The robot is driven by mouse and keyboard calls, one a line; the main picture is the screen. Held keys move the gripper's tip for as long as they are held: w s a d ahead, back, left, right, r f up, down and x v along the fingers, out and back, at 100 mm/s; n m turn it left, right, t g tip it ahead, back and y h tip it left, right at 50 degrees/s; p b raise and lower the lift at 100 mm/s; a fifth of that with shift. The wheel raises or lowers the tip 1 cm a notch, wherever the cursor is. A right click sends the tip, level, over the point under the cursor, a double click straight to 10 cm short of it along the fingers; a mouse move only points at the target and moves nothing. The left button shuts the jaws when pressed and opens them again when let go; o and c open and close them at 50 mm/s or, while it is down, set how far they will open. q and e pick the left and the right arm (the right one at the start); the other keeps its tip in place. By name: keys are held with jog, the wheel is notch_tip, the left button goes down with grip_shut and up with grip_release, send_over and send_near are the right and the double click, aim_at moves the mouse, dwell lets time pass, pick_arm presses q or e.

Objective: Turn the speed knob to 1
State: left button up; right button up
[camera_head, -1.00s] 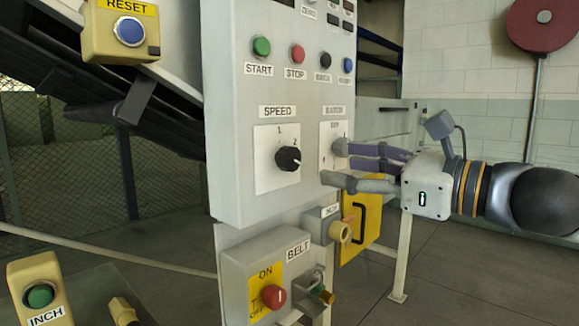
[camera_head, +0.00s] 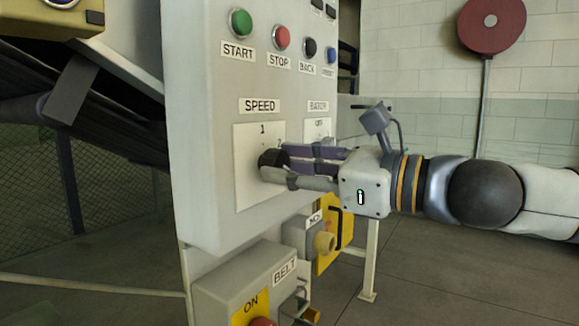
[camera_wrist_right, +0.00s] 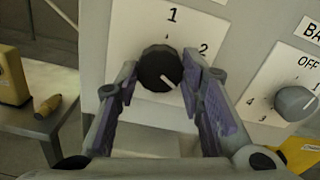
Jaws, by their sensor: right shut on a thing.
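The black speed knob (camera_head: 271,160) sits on a white dial plate (camera_head: 247,190) under the SPEED label on the grey control panel. In the right wrist view the knob (camera_wrist_right: 160,68) lies between my fingers, with the 1 above it and the 2 at its upper right. Its white mark points to the lower right, away from the 1. My right gripper (camera_head: 277,168) is shut on the knob from the right side, and it also shows in the wrist view (camera_wrist_right: 158,78). The fingers hide part of the knob and plate in the head view. My left gripper is not in view.
The batch knob (camera_wrist_right: 295,102) is close to the right of the speed dial. START (camera_head: 241,23), STOP (camera_head: 282,38) and other buttons are above. The belt box (camera_head: 225,290) is below. Open floor (camera_head: 440,280) lies to the right.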

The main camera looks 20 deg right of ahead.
jog(key=shift+c, duration=1.2)
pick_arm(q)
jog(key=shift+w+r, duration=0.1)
pick_arm(e)
jog(key=shift+n, duration=0.3)
jog(key=n+p, duration=0.1)
jog(key=n, duration=0.2)
jog(key=shift+r+n, duration=0.15)
jog(key=shift+n, duration=0.15)
jog(key=n+p, duration=0.1)
jog(key=n, duration=0.2)
jog(key=shift+n, duration=0.4)
jog(key=n+p, duration=0.1)
jog(key=n, duration=0.2)
jog(key=shift+n, duration=0.3)
jog(key=n+p, duration=0.1)
jog(key=n, duration=0.5)
jog(key=shift+r, duration=0.1)
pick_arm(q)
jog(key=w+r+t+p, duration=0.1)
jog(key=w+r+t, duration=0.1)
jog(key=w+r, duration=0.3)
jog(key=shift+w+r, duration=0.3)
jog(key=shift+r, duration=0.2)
pick_arm(e)
jog(key=n, duration=0.6)
jog(key=shift+n, duration=0.3)
